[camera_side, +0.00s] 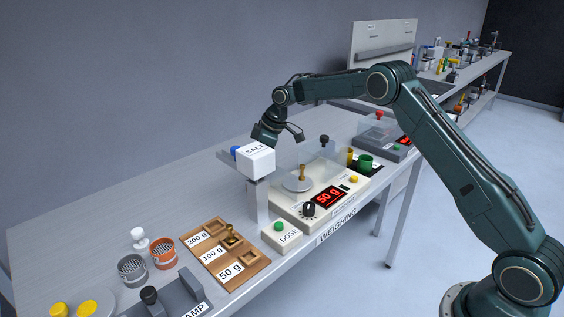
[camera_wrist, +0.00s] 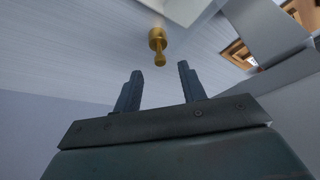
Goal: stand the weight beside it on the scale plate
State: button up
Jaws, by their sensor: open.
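A brass weight (camera_wrist: 157,40) stands on the pale table in the wrist view, with its knob towards me. My gripper (camera_wrist: 158,69) is open, its two fingers pointing at the weight, which shows just beyond the fingertips; I see no contact. In the side view the gripper is partly hidden behind the white SALT hopper (camera_side: 256,162), and I cannot see this weight there. Another brass weight (camera_side: 302,173) stands on the round scale plate (camera_side: 292,187). The scale display (camera_side: 328,196) reads 50 g.
A wooden weight tray (camera_side: 244,274) marked 200 g, 100 g and 50 g holds brass near its middle. The DOSE box (camera_side: 282,237) stands in front of the hopper. Clear panels surround the scale plate. The table's back left is clear.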

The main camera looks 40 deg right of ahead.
jog(key=shift+x, duration=0.8)
jog(key=shift+x, duration=2.6)
jog(key=shift+w+a+r, duration=0.1)
grip_shut()
